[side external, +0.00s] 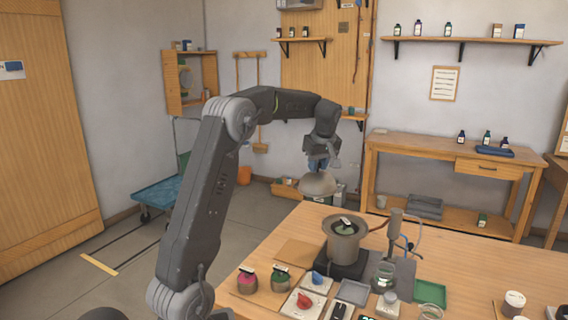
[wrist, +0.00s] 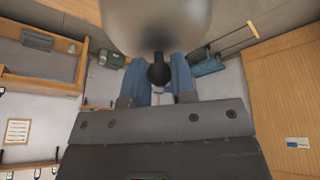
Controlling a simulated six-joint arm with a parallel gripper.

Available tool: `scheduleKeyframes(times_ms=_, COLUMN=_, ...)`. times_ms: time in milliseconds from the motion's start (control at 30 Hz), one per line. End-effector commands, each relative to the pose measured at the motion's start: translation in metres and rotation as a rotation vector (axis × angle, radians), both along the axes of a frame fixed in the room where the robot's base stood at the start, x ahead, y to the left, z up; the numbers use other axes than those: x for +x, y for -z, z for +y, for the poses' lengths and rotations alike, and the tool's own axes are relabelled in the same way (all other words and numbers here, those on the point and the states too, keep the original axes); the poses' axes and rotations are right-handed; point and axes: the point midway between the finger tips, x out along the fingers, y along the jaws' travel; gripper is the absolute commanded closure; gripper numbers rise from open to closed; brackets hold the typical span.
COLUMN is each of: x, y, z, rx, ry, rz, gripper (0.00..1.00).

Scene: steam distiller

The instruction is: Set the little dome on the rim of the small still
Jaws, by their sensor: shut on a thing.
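My gripper (side external: 319,164) is shut on the dark knob of a little grey dome (side external: 318,184). In the wrist view the dome (wrist: 155,25) fills the top middle, and its round black knob (wrist: 159,75) sits between my blue fingertips (wrist: 160,78). The dome hangs rim down, roughly level, in the air. The small still (side external: 345,245) is a grey-brown pot with a wide flared rim, standing on a dark base on the table. Its top is open, and a small dark and pale item shows within the rim. In the side view the dome appears above and left of the still, apart from it.
On the wooden table (side external: 460,257), a stand with a tube (side external: 396,228) rises just right of the still. Two lidded jars (side external: 279,281), a red-knobbed block (side external: 304,304), a glass beaker (side external: 386,273) and a green tray (side external: 430,292) stand nearby. The table's right rear is clear.

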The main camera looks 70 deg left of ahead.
Motion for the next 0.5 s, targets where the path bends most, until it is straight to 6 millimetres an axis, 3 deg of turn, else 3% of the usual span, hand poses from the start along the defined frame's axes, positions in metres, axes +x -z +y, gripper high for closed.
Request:
scheduleKeyframes(times_ms=33, x=0.018, y=0.001, z=-0.013, rx=0.004, ry=0.010, rz=0.008, gripper=1.00)
scheduleKeyframes(times_ms=200, x=0.053, y=0.001, z=-0.045, rx=0.014, ry=0.001, rz=0.030, gripper=1.00)
scheduleKeyframes(times_ms=367, x=0.073, y=0.002, z=-0.068, rx=0.026, ry=-0.004, rz=0.041, gripper=1.00)
scheduleKeyframes(times_ms=500, x=0.071, y=0.025, z=-0.067, rx=0.023, ry=-0.009, rz=0.045, gripper=1.00)
